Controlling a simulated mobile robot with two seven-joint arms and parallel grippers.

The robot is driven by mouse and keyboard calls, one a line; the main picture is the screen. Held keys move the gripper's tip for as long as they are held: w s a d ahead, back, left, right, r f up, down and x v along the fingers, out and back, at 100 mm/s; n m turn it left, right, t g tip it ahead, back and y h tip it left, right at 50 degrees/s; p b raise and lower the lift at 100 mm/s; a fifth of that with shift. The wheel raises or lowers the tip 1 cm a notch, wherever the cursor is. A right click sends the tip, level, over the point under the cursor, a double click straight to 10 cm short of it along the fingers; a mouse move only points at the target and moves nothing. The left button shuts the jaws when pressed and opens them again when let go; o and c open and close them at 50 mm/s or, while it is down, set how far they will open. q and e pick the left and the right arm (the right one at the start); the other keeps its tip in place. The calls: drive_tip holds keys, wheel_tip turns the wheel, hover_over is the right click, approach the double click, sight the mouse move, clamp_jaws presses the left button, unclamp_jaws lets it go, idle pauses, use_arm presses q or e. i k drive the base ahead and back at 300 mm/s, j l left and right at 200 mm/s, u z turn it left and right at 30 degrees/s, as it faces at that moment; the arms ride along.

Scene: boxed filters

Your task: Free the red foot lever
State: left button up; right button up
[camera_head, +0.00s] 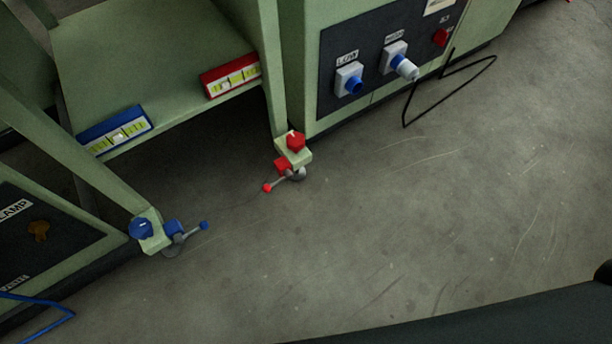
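The red foot lever (276,183) is a short grey rod with a red ball tip, at the foot of a green machine leg near the middle of the head view. It points down and to the left, just above the floor. A red block (283,163) and a red knob (296,141) sit above it on a pale green bracket (298,156). A round grey foot pad (297,174) shows beside the lever. Neither of my grippers is in view, and nothing of mine touches the lever.
A blue lever (190,232) with a blue knob (140,229) is on the left leg. A panel (375,75) with sockets stands behind. A black cable (430,100) and a blue cable (40,318) hang near the floor. The grey floor (420,220) on the right is clear.

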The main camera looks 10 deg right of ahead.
sight(266, 189)
drive_tip(key=i+l+z, duration=0.1)
drive_tip(key=i+l, duration=0.2)
drive_tip(key=l, duration=0.2)
drive_tip(key=i+l+z, duration=0.1)
drive_tip(key=i+l, duration=0.2)
drive_tip(key=l, duration=0.15)
